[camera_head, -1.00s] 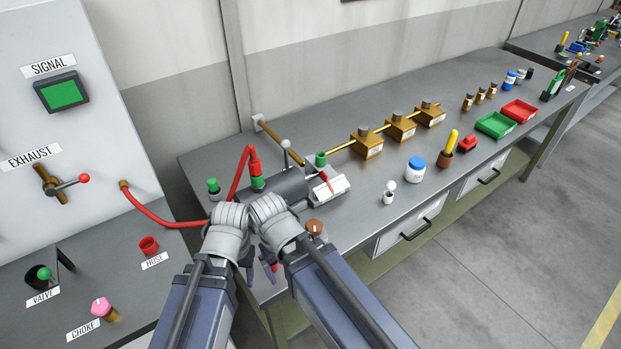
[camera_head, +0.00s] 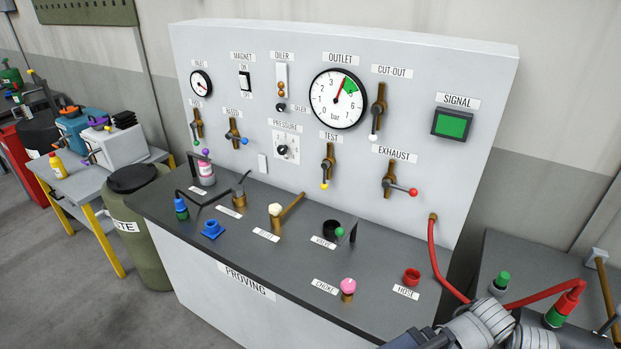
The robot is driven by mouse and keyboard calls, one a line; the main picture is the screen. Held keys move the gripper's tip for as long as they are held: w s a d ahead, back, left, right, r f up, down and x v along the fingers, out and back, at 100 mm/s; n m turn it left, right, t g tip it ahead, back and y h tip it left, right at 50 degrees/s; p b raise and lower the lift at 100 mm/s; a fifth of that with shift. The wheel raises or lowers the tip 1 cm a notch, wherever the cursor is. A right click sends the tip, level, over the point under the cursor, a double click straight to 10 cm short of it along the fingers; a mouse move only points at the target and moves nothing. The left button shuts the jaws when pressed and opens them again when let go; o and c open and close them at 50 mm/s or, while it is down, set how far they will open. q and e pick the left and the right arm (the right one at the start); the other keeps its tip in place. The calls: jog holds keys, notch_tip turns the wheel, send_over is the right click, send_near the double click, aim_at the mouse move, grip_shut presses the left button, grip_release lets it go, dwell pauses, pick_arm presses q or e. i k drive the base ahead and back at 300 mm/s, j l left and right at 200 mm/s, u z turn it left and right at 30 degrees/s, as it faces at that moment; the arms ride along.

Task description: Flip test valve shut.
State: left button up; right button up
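The test valve (camera_head: 328,163) is a brass cock on the upright grey panel, under the label TEST and left of the exhaust valve. Its short lever points down and ends in a yellow tip (camera_head: 324,185). Grey ribbed joints of my arms show at the bottom right edge, well away from the test valve. The fingers of both my grippers are out of the picture.
The exhaust valve (camera_head: 390,180) has a red-tipped lever pointing right. The cut-out valve (camera_head: 378,108) has a white-tipped lever pointing down. The outlet gauge (camera_head: 337,98) is above. Fittings stand on the dark bench top (camera_head: 310,215). A red hose (camera_head: 441,268) runs down to the right.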

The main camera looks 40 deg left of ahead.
aim_at(325, 164)
jog(key=u, duration=1.45)
jog(key=i+j, duration=0.15)
jog(key=j, duration=0.2)
jog(key=i+j+u, duration=0.1)
jog(key=j, duration=0.25)
jog(key=i+j, duration=0.2)
jog(key=i+j+u, duration=0.1)
jog(key=j, duration=0.35)
